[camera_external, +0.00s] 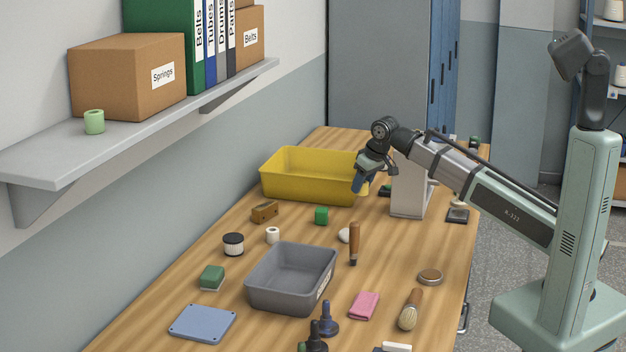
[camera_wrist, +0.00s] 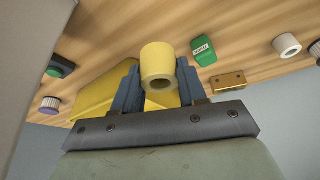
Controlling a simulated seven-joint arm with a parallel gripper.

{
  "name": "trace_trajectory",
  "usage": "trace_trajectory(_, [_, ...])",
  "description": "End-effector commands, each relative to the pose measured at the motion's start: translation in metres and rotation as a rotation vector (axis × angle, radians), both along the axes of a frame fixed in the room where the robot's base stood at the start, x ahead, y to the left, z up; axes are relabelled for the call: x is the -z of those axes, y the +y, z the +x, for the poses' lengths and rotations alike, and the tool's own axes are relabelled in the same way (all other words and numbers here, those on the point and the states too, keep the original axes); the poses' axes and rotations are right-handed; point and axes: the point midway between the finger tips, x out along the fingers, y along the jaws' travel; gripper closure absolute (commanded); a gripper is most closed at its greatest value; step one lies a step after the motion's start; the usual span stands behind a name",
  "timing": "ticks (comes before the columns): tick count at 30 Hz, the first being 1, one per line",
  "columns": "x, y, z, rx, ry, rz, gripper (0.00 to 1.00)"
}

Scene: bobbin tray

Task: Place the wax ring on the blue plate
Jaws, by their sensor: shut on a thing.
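My gripper (camera_external: 361,184) is at the right end of the yellow bin in the external view. In the wrist view my gripper (camera_wrist: 158,90) is shut on a pale yellow ring with a hole through it, the wax ring (camera_wrist: 157,60), held between the two blue-grey fingers. In the external view the ring is hard to tell apart from the yellow bin behind. The blue plate (camera_external: 203,323) lies flat and empty at the front left of the table, well away from my gripper. The plate does not show in the wrist view.
The yellow bin (camera_external: 310,190) stands near the wall. A grey tray (camera_external: 290,295), a green sponge block (camera_external: 212,277) and a black-lidded jar (camera_external: 233,244) stand between gripper and plate. The shelf (camera_external: 140,137) overhangs the left.

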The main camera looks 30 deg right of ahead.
Motion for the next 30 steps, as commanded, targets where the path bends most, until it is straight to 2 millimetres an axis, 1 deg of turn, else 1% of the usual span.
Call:
trace_trajectory(2, [-0.001,0.014,0.001,-0.025,0.001,0.0,0.88])
trace_trajectory(5, [-0.003,0.042,0.001,-0.076,0.002,-0.001,0.88])
trace_trajectory(8, [-0.005,0.08,-0.001,-0.147,0.004,-0.002,0.88])
trace_trajectory(9, [-0.006,0.097,-0.003,-0.178,0.005,-0.002,0.88])
trace_trajectory(14, [-0.008,0.164,-0.015,-0.303,0.007,-0.005,0.88])
trace_trajectory(15, [-0.009,0.181,-0.02,-0.335,0.007,-0.005,0.88])
trace_trajectory(20, [-0.011,0.248,-0.04,-0.459,0.007,-0.005,0.88])
trace_trajectory(21, [-0.012,0.265,-0.047,-0.49,0.007,-0.005,0.88])
trace_trajectory(23, [-0.012,0.29,-0.057,-0.535,0.007,-0.005,0.88])
trace_trajectory(24, [-0.013,0.306,-0.064,-0.566,0.007,-0.005,0.88])
trace_trajectory(26, [-0.013,0.33,-0.075,-0.609,0.007,-0.005,0.88])
trace_trajectory(27, [-0.014,0.346,-0.083,-0.641,0.007,-0.005,0.88])
trace_trajectory(29, [-0.014,0.369,-0.096,-0.684,0.007,-0.005,0.88])
trace_trajectory(30, [-0.014,0.384,-0.105,-0.712,0.007,-0.005,0.88])
